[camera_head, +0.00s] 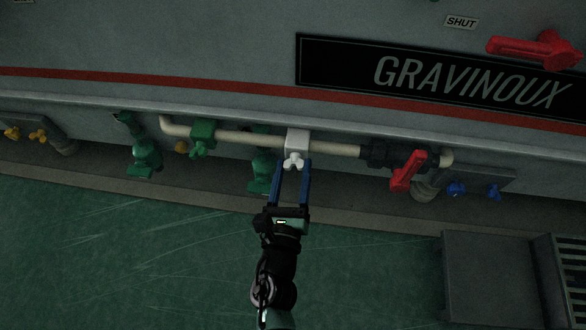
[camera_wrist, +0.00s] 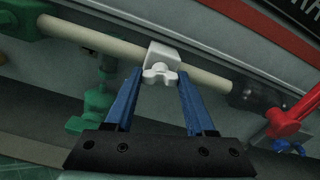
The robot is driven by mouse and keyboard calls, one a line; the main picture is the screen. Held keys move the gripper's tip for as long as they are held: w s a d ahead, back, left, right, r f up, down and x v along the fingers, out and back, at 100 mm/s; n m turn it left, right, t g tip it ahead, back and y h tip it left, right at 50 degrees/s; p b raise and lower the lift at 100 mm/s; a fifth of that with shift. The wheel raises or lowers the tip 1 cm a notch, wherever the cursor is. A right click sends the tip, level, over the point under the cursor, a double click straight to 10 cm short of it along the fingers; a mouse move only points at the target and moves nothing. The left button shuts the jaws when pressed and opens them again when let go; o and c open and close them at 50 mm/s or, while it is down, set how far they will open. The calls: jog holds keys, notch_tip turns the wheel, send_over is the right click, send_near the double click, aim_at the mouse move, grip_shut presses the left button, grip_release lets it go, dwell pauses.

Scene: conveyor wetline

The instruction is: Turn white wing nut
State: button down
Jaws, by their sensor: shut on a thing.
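The white wing nut (camera_head: 294,161) sits on the front of a white block (camera_head: 297,141) on the beige pipe. In the wrist view the wing nut (camera_wrist: 159,75) lies between the far ends of my two blue fingers, its wings spread sideways. My gripper (camera_head: 291,168) reaches up to it from below and is shut on the wing nut. The fingertips sit at the sides of the nut. The exact contact is hard to make out in the dim light.
A green valve (camera_head: 203,135) is left of the white block on the pipe (camera_head: 250,137). A red lever (camera_head: 407,171) is to the right. Green fittings (camera_head: 146,158) hang below. Blue wing nuts (camera_head: 456,188) are at the far right. A grey bench (camera_head: 487,280) stands at the lower right.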

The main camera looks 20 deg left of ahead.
jog(key=shift+m+b, duration=2.35)
jog(key=shift+m, duration=5.05)
jog(key=shift+c, duration=1.2)
grip_release()
jog(key=shift+s, duration=0.1)
jog(key=p+v, duration=0.1)
jog(key=v, duration=1.2)
